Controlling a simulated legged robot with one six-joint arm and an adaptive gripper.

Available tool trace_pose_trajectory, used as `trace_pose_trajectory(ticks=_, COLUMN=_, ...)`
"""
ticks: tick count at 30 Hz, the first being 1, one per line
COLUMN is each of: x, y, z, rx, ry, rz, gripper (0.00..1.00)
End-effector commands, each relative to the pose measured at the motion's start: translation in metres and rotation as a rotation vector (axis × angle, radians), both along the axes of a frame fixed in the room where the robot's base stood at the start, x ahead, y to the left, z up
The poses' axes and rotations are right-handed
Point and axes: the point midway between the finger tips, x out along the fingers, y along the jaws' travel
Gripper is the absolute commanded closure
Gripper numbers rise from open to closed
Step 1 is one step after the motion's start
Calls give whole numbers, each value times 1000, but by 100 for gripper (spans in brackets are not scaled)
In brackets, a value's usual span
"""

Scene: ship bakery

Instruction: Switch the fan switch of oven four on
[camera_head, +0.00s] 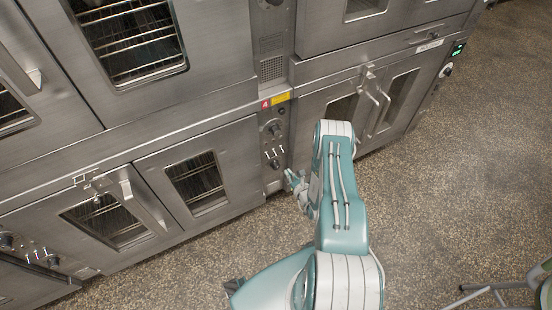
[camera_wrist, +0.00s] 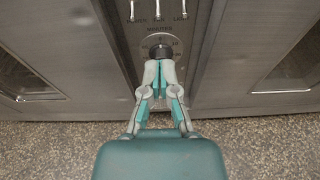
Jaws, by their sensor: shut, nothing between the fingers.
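The control panel (camera_head: 270,175) beside oven four is a narrow strip with a red "4" label (camera_head: 265,104) above it. A row of three small toggle switches (camera_head: 273,152) sits on it; the middle switch (camera_wrist: 158,11) shows at the top of the wrist view. The small lettering under the switches is hard to read, and I cannot tell their positions. My gripper (camera_wrist: 160,68) is shut and empty. Its tips are at the lower edge of a dark round knob (camera_wrist: 160,51), below the switches; I cannot tell whether they touch it. In the head view my gripper (camera_head: 292,180) is beside the panel.
Steel oven doors with windows flank the panel, left (camera_head: 197,180) and right (camera_head: 345,107). Door handles (camera_head: 374,92) stick out on the right. The speckled floor (camera_head: 455,190) is open at right, with part of a stool (camera_head: 500,292) at the lower right corner.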

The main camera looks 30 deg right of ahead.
Motion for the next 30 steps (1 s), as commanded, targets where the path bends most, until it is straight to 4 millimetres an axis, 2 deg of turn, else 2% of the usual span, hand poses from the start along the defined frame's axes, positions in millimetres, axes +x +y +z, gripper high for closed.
trace_pose_trajectory(ticks=5, x=3, y=1, z=0, rx=-1, ry=-1, rz=2, gripper=100)
trace_pose_trajectory(ticks=8, x=13, y=2, z=-2, rx=-2, ry=-1, rz=5, gripper=100)
trace_pose_trajectory(ticks=21, x=86, y=4, z=-16, rx=-2, ry=-1, rz=4, gripper=100)
trace_pose_trajectory(ticks=25, x=96, y=4, z=-18, rx=0, ry=-1, rz=3, gripper=100)
trace_pose_trajectory(ticks=30, x=99, y=4, z=-18, rx=1, ry=1, rz=3, gripper=100)
